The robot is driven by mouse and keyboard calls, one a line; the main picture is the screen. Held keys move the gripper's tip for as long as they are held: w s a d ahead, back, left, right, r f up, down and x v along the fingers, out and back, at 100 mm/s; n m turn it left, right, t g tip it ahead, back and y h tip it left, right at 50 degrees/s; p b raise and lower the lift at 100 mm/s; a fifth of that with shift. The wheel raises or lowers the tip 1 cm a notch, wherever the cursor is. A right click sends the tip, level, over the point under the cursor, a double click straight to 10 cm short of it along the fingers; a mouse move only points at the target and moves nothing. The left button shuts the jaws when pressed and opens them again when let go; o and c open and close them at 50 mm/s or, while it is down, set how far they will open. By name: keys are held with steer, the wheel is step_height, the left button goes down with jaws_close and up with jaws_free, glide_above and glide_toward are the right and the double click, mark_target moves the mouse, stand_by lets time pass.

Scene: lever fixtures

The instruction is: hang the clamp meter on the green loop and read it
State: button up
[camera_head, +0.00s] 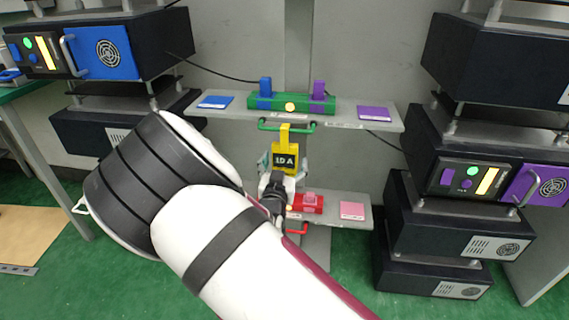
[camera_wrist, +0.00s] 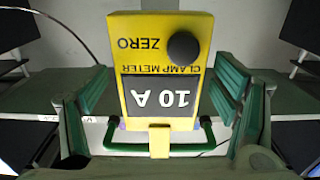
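The yellow clamp meter (camera_head: 285,156) hangs upright under the upper shelf. Its yellow hook (camera_head: 284,134) appears to be over the green loop (camera_head: 303,129). Its dark display reads 10 A. In the wrist view the meter (camera_wrist: 165,55) fills the middle, with a black knob and the words ZERO and CLAMP METER upside down. The green loop (camera_wrist: 205,130) shows there behind its hook (camera_wrist: 160,141). My gripper (camera_wrist: 163,95) is open, with one finger on each side of the meter and narrow gaps visible. My forearm hides part of the lower shelf.
The upper shelf carries a green fixture (camera_head: 291,103) with blue (camera_head: 265,88) and purple (camera_head: 319,90) levers. Below are a red fixture (camera_head: 312,205) and a pink plate (camera_head: 352,210). Dark equipment stacks stand left (camera_head: 112,62) and right (camera_head: 450,205).

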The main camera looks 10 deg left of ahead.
steer(key=shift+s, duration=0.15)
steer(key=s, duration=1.2)
steer(key=w+d+m+g, duration=0.2)
steer(key=d+m+g, duration=0.1)
steer(key=d+g, duration=0.3)
steer(key=s+d+r+n+g+y, duration=0.1)
steer(key=s+d+r+g+y, duration=0.15)
steer(key=s+r, duration=0.25)
steer(key=s+d+r+n+g+y, duration=0.1)
steer(key=s+d+r+g, duration=0.25)
steer(key=s+r, duration=0.2)
steer(key=s+d+r+g+h, duration=0.1)
steer(key=s+d+r+g, duration=0.1)
steer(key=s+d, duration=0.5)
steer(key=s+d+r+n+g+h, duration=0.15)
steer(key=s+d, duration=0.25)
steer(key=s, duration=0.8)
steer(key=s+d+r+g+h, duration=0.1)
steer(key=s+d+r+g, duration=0.1)
steer(key=s+d, duration=0.5)
step_height(320, 180, up, 25)
steer(key=s+a+t+p, duration=0.1)
steer(key=a+t+p, duration=0.1)
steer(key=p, duration=2.1)
steer(key=shift+s+t+y, duration=0.25)
steer(key=shift+t+y, duration=0.05)
steer(key=shift+t, duration=0.55)
